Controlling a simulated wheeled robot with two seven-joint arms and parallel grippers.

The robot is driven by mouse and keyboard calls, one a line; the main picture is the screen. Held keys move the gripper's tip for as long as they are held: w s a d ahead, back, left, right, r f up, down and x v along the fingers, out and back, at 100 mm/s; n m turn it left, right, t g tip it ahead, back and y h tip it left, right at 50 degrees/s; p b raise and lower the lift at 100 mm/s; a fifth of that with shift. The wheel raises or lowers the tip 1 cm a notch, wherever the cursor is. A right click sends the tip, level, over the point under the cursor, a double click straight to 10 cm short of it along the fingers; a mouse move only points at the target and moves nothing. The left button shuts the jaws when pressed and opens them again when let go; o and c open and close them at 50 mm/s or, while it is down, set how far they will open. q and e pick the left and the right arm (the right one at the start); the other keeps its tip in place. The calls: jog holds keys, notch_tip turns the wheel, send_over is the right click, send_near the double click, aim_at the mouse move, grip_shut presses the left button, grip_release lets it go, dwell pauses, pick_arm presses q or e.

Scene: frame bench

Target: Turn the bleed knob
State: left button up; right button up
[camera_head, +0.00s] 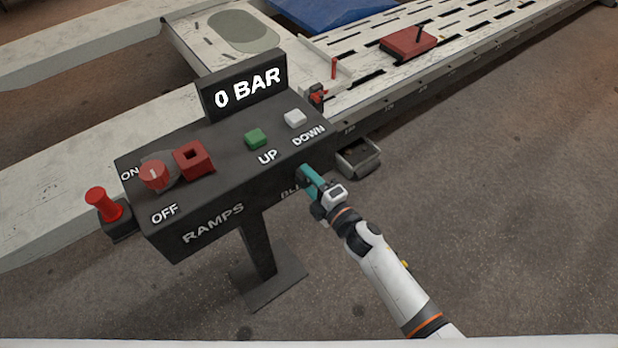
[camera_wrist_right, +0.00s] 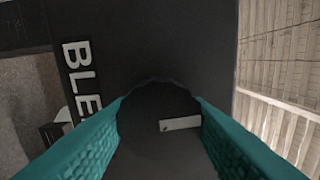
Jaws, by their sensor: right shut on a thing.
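The bleed knob (camera_wrist_right: 150,108) is a round black knob with a white pointer mark, on the front face of the control box (camera_head: 225,200). In the wrist view the teal fingers of my right gripper (camera_head: 308,180) lie on either side of the knob, shut on it. The white pointer mark points to the right and is nearly level in that view. The "BLEED" label is partly cut off beside it. In the head view the gripper hides the knob. My left gripper is not in view.
The box top carries a "0 BAR" display (camera_head: 247,86), a red ON/OFF knob (camera_head: 154,176), a red square part (camera_head: 194,160), a green UP button (camera_head: 255,139) and a white DOWN button (camera_head: 295,118). A red plunger (camera_head: 103,204) stands at left. The frame bench (camera_head: 350,100) lies behind.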

jog(key=shift+m, duration=0.5)
jog(key=o, duration=1)
jog(key=b+v, duration=0.1)
jog(key=v, duration=1.1)
